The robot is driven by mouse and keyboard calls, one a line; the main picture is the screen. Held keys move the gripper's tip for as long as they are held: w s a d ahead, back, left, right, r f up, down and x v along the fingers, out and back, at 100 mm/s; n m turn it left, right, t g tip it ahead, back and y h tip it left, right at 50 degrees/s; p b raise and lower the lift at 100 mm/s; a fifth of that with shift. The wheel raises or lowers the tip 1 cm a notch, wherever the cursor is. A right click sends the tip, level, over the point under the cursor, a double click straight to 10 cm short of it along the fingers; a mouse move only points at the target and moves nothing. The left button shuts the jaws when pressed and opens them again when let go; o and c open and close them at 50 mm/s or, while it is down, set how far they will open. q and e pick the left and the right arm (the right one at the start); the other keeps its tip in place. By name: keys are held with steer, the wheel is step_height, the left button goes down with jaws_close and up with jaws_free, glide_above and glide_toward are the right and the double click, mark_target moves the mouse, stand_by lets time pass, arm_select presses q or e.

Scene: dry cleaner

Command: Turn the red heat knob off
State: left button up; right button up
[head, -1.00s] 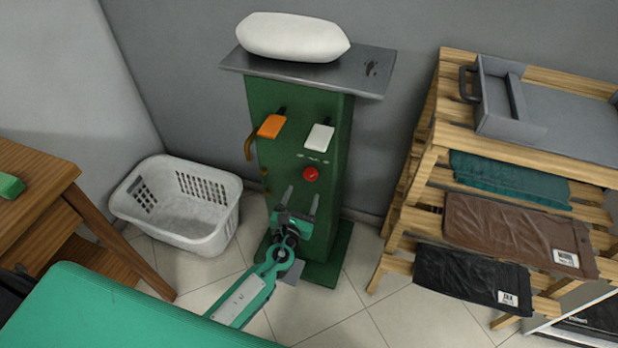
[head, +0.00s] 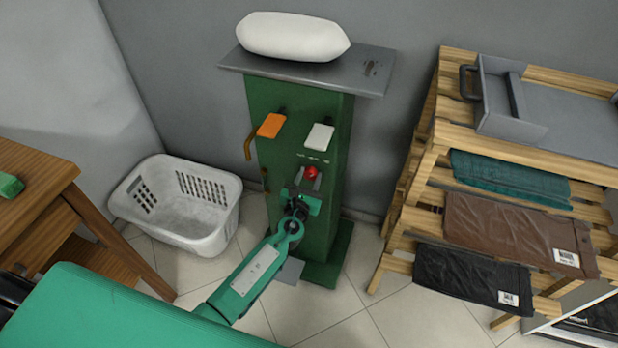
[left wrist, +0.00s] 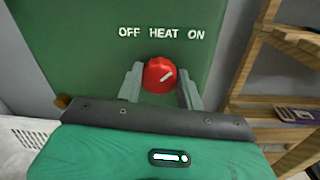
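The red heat knob (head: 311,172) is on the front of the green press stand (head: 345,130). In the left wrist view the knob (left wrist: 158,74) sits below the white words OFF, HEAT and ON. Its white mark slants up to the right, toward ON. My left gripper (head: 309,182) is at the knob, with its fingers pointing at the panel. In the left wrist view its grey fingers (left wrist: 160,86) stand apart, one on each side of the knob. The left finger looks very near the knob; I cannot tell whether it touches. My right gripper is not in view.
An orange lever pad (head: 271,125) and a white one (head: 319,137) stick out above the knob. A white laundry basket (head: 190,240) stands left of the stand. A wooden rack (head: 425,165) with folded clothes is on the right. Bare tiled floor lies between.

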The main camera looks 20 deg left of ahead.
arm_select(q)
steer(key=c, duration=0.3)
steer(key=shift+c, duration=0.4)
